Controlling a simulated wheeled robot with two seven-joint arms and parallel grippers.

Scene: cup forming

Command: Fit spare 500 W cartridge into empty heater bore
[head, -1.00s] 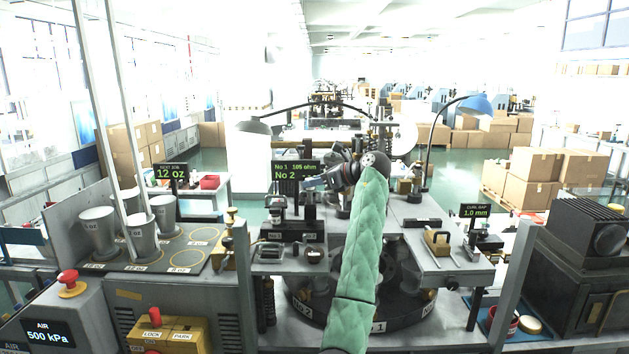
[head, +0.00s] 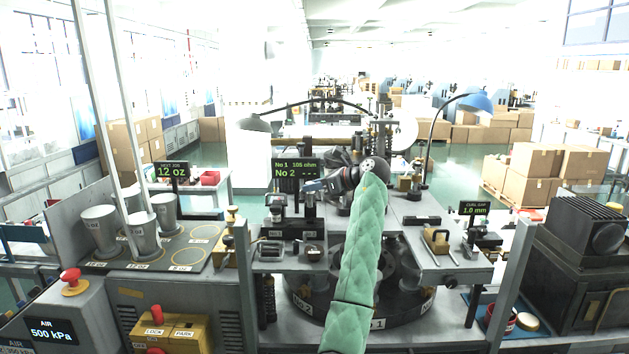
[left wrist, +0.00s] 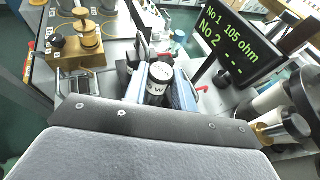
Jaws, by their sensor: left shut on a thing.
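My left gripper (head: 314,187) comes in under a green sleeve and sits just below the readout, over the dark fixture with No 1 and No 2 labels (head: 290,235). In the left wrist view its two blue-grey fingers (left wrist: 160,92) are shut on a dark cylinder with a light end (left wrist: 160,72), which I take for the cartridge; a white "W" shows on its side. The cartridge cannot be made out in the head view. The readout (head: 296,168) says No 1 105 ohm and No 2 dashes. I cannot make out the empty bore. My right gripper is not in view.
A round dark turntable (head: 415,305) lies below my arm. Cups stand on a plate at the left (head: 145,235). A lamp with a curved arm (head: 256,123) stands behind the fixture. A brass-handled block (head: 437,240) is on the right plate.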

